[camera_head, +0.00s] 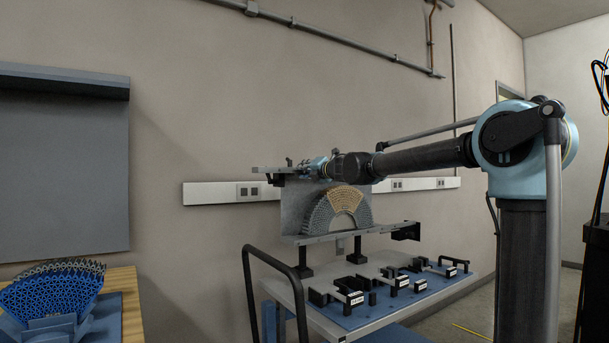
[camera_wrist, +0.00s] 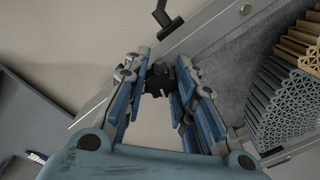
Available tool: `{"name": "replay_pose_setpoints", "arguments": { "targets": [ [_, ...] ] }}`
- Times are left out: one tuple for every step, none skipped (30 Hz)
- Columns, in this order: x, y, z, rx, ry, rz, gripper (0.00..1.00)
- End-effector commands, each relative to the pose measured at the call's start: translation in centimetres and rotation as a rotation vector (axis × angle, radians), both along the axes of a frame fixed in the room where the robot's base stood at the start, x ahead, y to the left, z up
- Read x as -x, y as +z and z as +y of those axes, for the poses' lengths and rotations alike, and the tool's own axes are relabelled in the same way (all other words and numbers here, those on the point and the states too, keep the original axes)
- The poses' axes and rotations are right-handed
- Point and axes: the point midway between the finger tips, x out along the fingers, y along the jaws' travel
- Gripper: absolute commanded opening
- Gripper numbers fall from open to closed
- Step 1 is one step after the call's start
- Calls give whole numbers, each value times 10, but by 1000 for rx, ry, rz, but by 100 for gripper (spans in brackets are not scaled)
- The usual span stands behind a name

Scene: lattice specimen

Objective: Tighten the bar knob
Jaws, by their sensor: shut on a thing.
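In the wrist view, a dark lobed knob (camera_wrist: 157,80) sits between the blue fingers of my gripper (camera_wrist: 160,72), at their tips. My gripper is shut on this knob; the fingers partly hide it. A metal bar (camera_wrist: 105,97) runs diagonally behind it. A second dark knob (camera_wrist: 165,14) stands farther up in the wrist view, apart from the fingers. In the head view, my gripper (camera_head: 304,168) is at the top bar (camera_head: 263,170) of the upright fixture plate (camera_head: 294,203). The grey and tan arch-shaped lattice specimen (camera_head: 326,218) stands against the plate, below my arm.
The fixture stands on a cart (camera_head: 300,292) with a black handle (camera_head: 248,290). Several black brackets (camera_head: 350,290) with white labels lie on its blue mat. A wooden table (camera_head: 130,305) at left holds a blue lattice part (camera_head: 50,297). The wall is close behind.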

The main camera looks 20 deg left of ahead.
Motion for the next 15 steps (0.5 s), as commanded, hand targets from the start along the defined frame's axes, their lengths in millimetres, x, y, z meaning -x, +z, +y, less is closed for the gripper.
{"name": "replay_pose_setpoints", "arguments": {
  "targets": [
    [-4, -1, -4, -8, -11, 9, 1],
    [-4, -1, -4, -13, -11, 15, 1],
    [-4, -1, -4, -18, -11, 21, 1],
    [-4, -1, -4, -20, -11, 24, 1],
    [-4, -1, -4, -23, -11, 27, 1],
    [-4, -1, -4, -26, -11, 30, 1],
    [-4, -1, -5, -27, -11, 32, 1],
    [-4, -1, -5, -28, -12, 34, 1],
    [-4, -1, -5, -29, -12, 35, 1],
    [-4, -1, -5, -30, -13, 36, 1],
    [-4, -1, -5, -30, -13, 36, 1],
    [-4, -1, -5, -30, -13, 36, 1],
    [-4, -1, -5, -30, -13, 36, 1],
    [-4, -1, -5, -30, -13, 36, 1],
    [-4, -1, -5, -30, -13, 36, 1]
  ]
}}
